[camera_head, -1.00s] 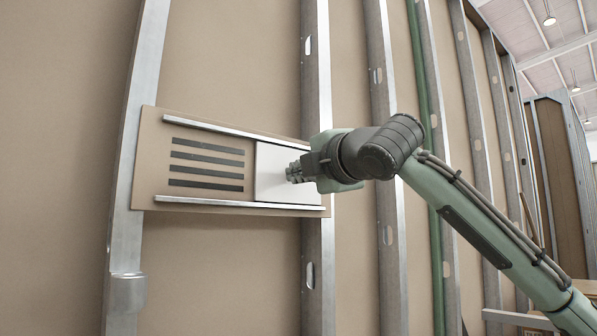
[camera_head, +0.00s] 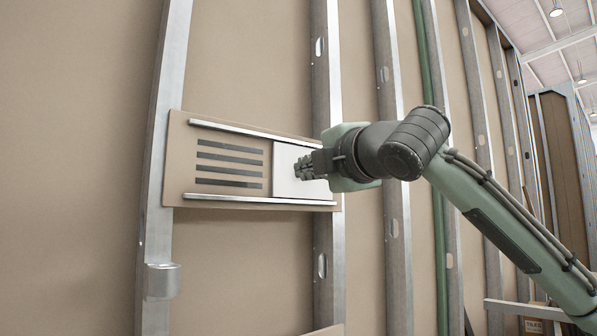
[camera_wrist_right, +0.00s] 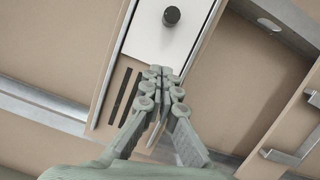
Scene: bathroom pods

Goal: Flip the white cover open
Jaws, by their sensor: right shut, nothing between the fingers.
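The white cover (camera_head: 284,187) is a flat panel between two metal rails (camera_head: 240,199), right of several dark slots (camera_head: 228,171) in a brown plate. My right gripper (camera_head: 299,170) is shut and empty in front of the cover. In the right wrist view, the cover (camera_wrist_right: 143,42) carries a round dark knob (camera_wrist_right: 171,16). The closed fingertips (camera_wrist_right: 160,72) lie below the knob in that picture, apart from it, near the cover's lower edge. I cannot tell whether they touch the cover. The slots are left of the fingers there. The knob is not discernible in the head view. My left gripper is not visible.
The plate (camera_head: 178,170) is mounted across upright metal studs (camera_head: 160,120) on a brown wall. A metal fitting (camera_head: 162,281) juts from the left stud. A green pipe (camera_head: 430,60) runs upright farther right. The space before the wall at left looks free.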

